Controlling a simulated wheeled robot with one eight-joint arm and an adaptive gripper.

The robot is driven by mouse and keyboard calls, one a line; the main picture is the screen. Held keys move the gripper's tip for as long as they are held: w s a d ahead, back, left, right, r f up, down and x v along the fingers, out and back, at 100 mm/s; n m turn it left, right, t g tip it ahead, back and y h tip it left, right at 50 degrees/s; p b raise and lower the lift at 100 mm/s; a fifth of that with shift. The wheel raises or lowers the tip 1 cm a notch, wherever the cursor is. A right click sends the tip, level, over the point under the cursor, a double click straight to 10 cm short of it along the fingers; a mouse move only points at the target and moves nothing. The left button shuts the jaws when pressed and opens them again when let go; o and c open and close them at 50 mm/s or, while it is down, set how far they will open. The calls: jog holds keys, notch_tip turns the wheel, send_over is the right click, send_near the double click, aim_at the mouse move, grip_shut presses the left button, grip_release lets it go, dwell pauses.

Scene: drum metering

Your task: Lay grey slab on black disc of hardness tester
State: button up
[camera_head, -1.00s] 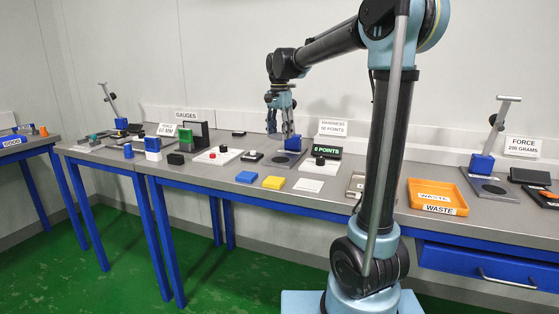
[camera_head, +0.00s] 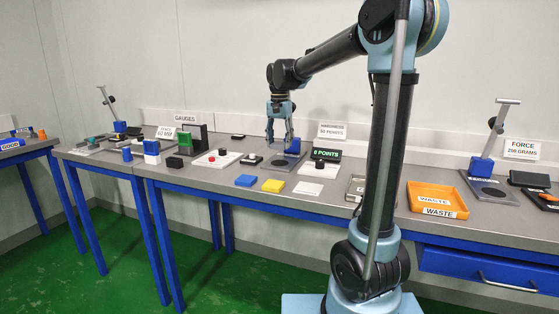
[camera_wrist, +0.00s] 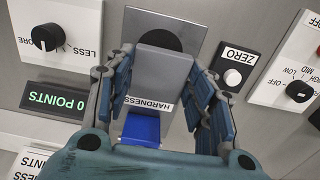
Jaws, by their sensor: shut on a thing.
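My gripper (camera_wrist: 160,75) is shut on the grey slab (camera_wrist: 162,72), which lies flat between its fingers in the wrist view. The slab is over the hardness tester's plate (camera_wrist: 143,20) and covers the near part of the black disc (camera_wrist: 160,40); the disc's far part shows beyond it. I cannot tell whether slab and disc touch. The tester's HARDNESS label (camera_wrist: 148,103) and blue block (camera_wrist: 141,128) lie on the near side. In the head view my gripper (camera_head: 280,146) is low over the tester plate (camera_head: 284,165); the slab is not distinct there.
In the wrist view a ZERO button (camera_wrist: 232,77) is right of the plate, and a LESS/MORE knob (camera_wrist: 47,37) and 0 POINTS display (camera_wrist: 55,101) are left. Blue (camera_head: 245,181) and yellow (camera_head: 273,185) slabs lie near the front edge. An orange WASTE tray (camera_head: 437,212) stands right.

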aim_at(279, 163)
jog(key=shift+f, duration=3.15)
jog(key=o, duration=1.1)
notch_tip(279, 163, up, 12)
jog(key=shift+r, duration=0.1)
